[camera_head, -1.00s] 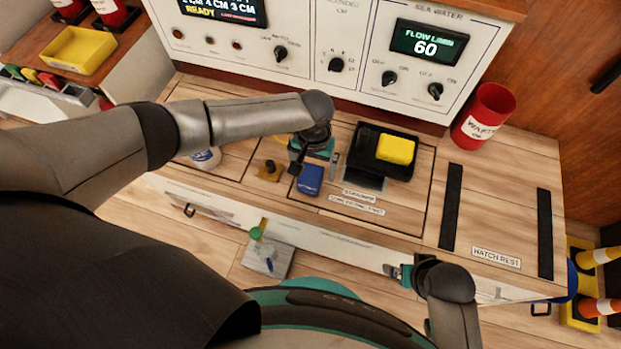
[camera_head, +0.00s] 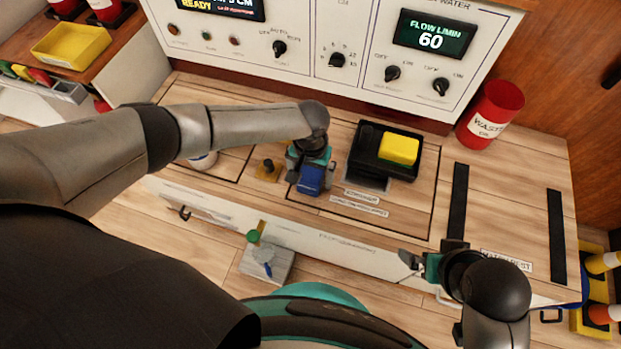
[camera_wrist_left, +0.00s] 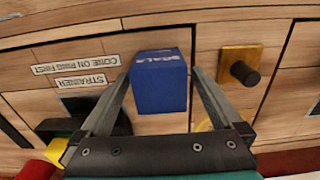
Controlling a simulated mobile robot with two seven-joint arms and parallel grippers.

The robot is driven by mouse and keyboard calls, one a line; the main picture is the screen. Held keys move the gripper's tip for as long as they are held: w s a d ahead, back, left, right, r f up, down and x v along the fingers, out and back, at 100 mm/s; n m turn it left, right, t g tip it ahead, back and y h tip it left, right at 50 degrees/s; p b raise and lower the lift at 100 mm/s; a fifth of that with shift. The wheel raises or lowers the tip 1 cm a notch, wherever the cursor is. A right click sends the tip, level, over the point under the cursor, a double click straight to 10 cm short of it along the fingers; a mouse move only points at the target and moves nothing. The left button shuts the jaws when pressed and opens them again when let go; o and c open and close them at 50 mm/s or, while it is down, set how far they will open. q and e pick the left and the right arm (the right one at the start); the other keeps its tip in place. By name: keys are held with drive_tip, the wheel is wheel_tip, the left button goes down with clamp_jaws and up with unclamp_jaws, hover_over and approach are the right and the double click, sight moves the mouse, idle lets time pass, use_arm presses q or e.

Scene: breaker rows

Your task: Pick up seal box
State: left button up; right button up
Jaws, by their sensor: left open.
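The seal box is a small blue box marked "SEALS" (camera_head: 311,180) on the wooden bench top. In the left wrist view the blue box (camera_wrist_left: 159,82) stands between the two fingers, with gaps still visible at its sides near the tips. My left gripper (camera_head: 308,172) is open above and around the box, its fingers reaching down on either side; it also shows in the left wrist view (camera_wrist_left: 160,85). My right gripper (camera_head: 412,262) is low at the bench's front edge, away from the box; its jaw opening is unclear.
A black strainer unit with a yellow block (camera_head: 398,150) stands right of the box. A brass plate with a black knob (camera_head: 268,170) lies left. A red waste bin (camera_head: 490,115) stands at back right. The control panel (camera_head: 345,50) rises behind. Black strips (camera_head: 456,205) lie right.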

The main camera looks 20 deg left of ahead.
use_arm(q)
drive_tip(key=c, duration=1.5)
